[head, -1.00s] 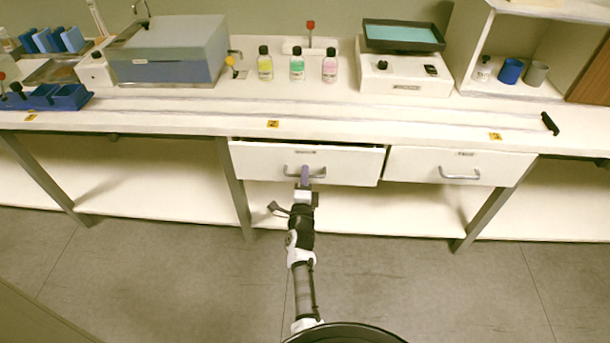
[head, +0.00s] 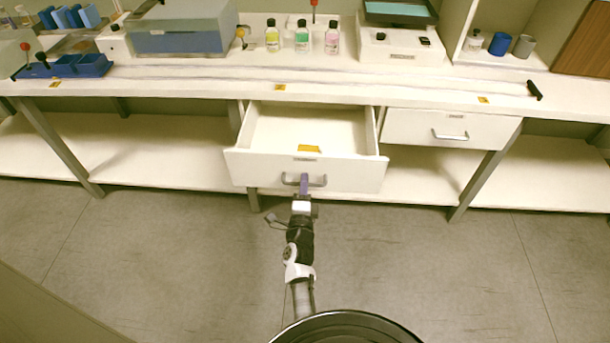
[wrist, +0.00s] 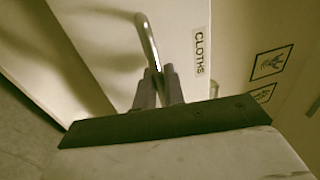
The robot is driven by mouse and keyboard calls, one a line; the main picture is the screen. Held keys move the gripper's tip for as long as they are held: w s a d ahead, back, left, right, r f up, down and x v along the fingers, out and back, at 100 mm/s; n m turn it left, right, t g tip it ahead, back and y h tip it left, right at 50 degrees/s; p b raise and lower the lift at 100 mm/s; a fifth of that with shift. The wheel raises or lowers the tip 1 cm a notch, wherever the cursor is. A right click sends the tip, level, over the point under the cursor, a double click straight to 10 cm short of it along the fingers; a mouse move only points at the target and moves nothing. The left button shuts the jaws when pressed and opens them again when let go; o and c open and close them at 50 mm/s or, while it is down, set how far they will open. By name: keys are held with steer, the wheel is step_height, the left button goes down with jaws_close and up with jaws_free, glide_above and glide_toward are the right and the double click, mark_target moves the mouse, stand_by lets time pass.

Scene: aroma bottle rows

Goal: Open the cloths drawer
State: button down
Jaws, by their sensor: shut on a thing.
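The cloths drawer (head: 306,172) is a white drawer under the bench, pulled well out, with an orange-yellow item (head: 309,149) on its floor. The wrist view shows its front with the label CLOTHS (wrist: 199,52). Its metal bar handle (head: 318,184) also shows in the wrist view (wrist: 147,35). My gripper (head: 304,186) is in front of the drawer and shut on the handle. Its two fingers (wrist: 158,80) close around the bar in the wrist view.
A second white drawer (head: 450,128) on the right is shut. The bench top (head: 190,82) carries several bottles, a grey-blue box (head: 185,30) and a blue rack (head: 75,66). Metal legs stand on both sides. The floor (head: 420,260) in front is clear.

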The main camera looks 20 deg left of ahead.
steer(key=shift+r+v, duration=0.2)
steer(key=shift+v, duration=0.9)
steer(key=shift+r+v, duration=0.2)
steer(key=shift+v, duration=0.9)
steer(key=shift+d, duration=0.1)
steer(key=c, duration=1.6)
jaws_free()
steer(key=shift+s+f, duration=0.1)
steer(key=shift+s, duration=0.05)
